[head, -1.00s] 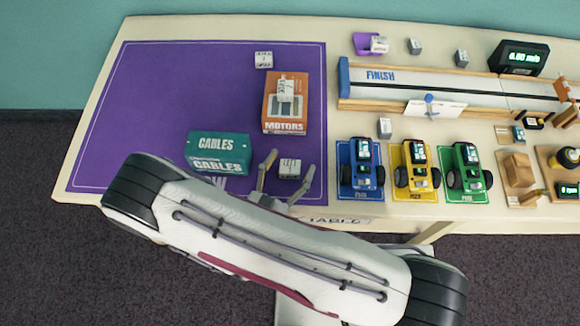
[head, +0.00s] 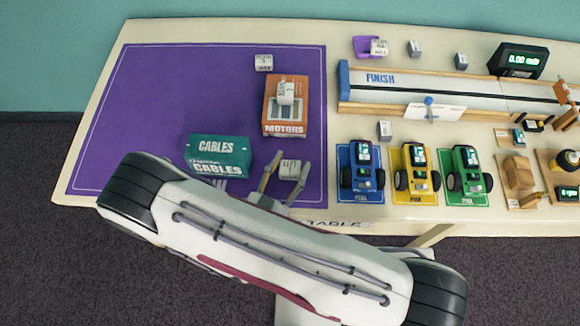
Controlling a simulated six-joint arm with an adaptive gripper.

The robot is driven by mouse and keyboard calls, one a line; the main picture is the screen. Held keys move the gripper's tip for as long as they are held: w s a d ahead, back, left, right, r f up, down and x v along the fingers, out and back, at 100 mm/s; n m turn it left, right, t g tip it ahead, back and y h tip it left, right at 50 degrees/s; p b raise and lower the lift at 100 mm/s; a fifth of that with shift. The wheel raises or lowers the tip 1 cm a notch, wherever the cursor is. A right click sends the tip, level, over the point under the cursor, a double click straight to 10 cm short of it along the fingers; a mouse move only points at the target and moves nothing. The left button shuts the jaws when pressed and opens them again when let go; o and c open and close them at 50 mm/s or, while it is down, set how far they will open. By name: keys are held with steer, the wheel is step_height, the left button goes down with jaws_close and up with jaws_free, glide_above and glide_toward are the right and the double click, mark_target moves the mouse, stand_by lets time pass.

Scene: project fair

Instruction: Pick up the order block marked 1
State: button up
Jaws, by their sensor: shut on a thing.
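A small pale block (head: 291,170) with dark marks on its top sits at the front right of the purple mat (head: 150,100). My gripper (head: 287,170) is shut on it, with one finger on each side. The marks are too small to read surely. Another small marked block (head: 263,62) lies at the back of the mat. A third block (head: 286,93) rests on the orange MOTORS box (head: 284,128). One more (head: 378,47) is at the purple tray (head: 361,45).
A green CABLES box (head: 218,152) stands just left of my gripper. Blue, yellow and green cars (head: 362,170) stand to its right. Several grey blocks (head: 385,130) stand around the track (head: 450,92). The mat's left half is clear.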

mark_target(290, 167)
steer(key=shift+r, duration=4.4)
